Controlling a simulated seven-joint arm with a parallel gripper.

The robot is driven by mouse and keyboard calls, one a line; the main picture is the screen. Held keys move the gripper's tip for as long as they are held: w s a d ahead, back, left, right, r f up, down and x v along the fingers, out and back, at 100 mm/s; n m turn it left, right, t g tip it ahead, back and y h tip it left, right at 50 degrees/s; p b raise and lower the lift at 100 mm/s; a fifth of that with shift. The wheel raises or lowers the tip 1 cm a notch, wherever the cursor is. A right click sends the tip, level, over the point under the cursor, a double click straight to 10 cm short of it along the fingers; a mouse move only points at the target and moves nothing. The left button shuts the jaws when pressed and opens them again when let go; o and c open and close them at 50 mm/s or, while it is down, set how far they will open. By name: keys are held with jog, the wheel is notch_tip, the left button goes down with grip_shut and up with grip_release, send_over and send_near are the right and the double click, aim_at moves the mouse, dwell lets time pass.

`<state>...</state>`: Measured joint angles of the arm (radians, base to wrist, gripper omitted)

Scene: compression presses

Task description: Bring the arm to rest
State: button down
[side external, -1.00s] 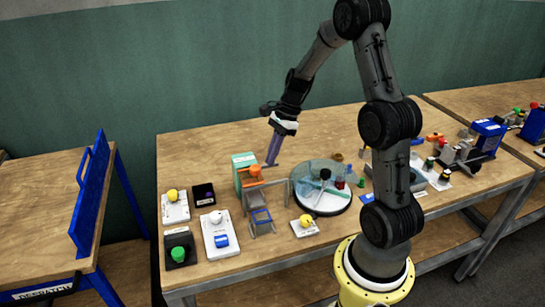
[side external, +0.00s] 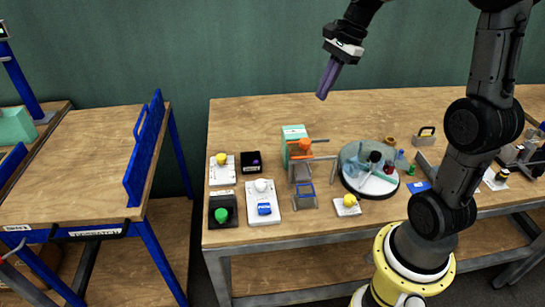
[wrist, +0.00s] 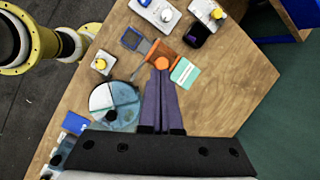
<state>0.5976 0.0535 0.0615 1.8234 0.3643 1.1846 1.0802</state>
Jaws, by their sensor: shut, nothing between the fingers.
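My gripper (side external: 323,95) is raised well above the back of the wooden table (side external: 255,115), clear of everything on it. Its long purple fingers point down and slightly left in the side view. In the wrist view my gripper (wrist: 162,68) shows its fingers together with nothing between them. The press also shows in the side view as a teal block (side external: 293,135) with an orange part (side external: 305,145) and a grey frame.
A round glass-topped dial (side external: 355,180) stands right of the press. Several boxes with yellow, green and white knobs, such as the green button box (side external: 222,213), sit at the table's front left. A blue panel (side external: 145,150) stands on the left bench. The air around my gripper is free.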

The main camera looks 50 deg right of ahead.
jog(key=s+a+r+n+t+h, duration=0.15)
jog(key=s+a+r+n, duration=0.25)
jog(key=s+a+n, duration=0.6)
jog(key=s+a+f+n+t, duration=0.1)
jog(key=s+f+n, duration=0.1)
jog(key=n, duration=0.3)
jog(key=s+a+f+n+h, duration=0.1)
jog(key=s+a+f+n, duration=0.1)
jog(key=s+n, duration=0.2)
jog(key=shift+s+a+f+n+t, duration=0.3)
jog(key=shift+f+n+t, duration=0.1)
jog(key=shift+n, duration=0.5)
